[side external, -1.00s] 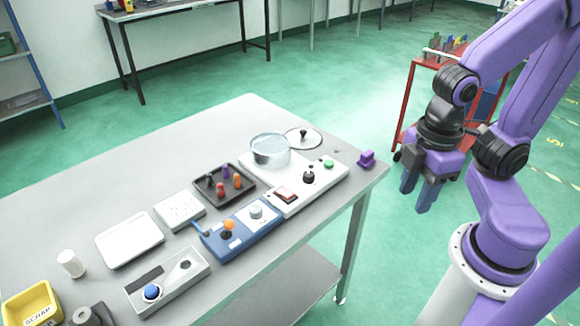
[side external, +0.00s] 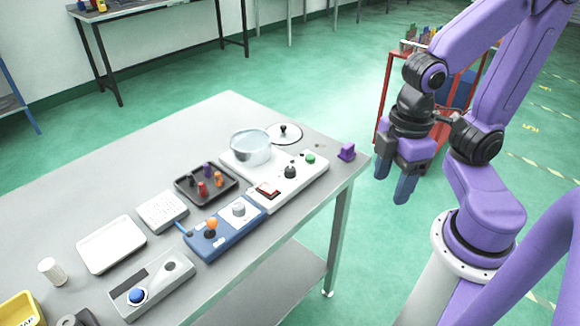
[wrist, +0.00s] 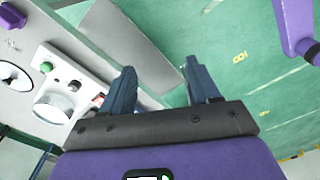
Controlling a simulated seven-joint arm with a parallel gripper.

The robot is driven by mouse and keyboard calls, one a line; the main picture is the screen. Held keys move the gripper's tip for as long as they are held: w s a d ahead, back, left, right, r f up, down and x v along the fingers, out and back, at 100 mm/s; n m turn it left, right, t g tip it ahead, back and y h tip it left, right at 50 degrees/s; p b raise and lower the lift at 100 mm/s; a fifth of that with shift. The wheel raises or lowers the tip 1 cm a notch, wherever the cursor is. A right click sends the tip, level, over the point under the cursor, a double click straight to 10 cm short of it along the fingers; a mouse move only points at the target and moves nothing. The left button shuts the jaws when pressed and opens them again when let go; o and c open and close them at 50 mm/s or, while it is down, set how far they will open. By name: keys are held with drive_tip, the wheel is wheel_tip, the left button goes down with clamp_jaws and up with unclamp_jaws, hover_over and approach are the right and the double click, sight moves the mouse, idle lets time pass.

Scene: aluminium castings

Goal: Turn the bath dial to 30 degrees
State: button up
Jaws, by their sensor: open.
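The white bath unit (side external: 262,199) stands on the grey table, with a clear round bath (side external: 250,148) at its back. Its black dial (side external: 290,171) sits between a green button (side external: 310,159) and a red switch (side external: 268,189). The dial's angle is too small to read. In the wrist view the dial (wrist: 74,86) and green button (wrist: 46,67) show at the left. My gripper (side external: 393,186) is open and empty, pointing down beyond the table's right edge, well apart from the dial. Its two fingers (wrist: 160,88) show spread in the wrist view.
A blue unit (side external: 225,228) with an orange-topped lever and grey knob stands beside the bath unit. A dark tray (side external: 183,184) of coloured pegs, a round lid (side external: 284,133) and a purple block (side external: 346,152) are nearby. A red cart (side external: 383,100) stands behind my arm.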

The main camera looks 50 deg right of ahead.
drive_tip(key=w+a+r+m, duration=0.1)
drive_tip(key=w+a+m, duration=0.1)
drive_tip(key=w+m, duration=0.5)
drive_tip(key=m, duration=1.6)
hover_over(290, 169)
wheel_tip(290, 169, down, 17)
drive_tip(key=shift+r, duration=0.15)
drive_tip(key=c, duration=1.1)
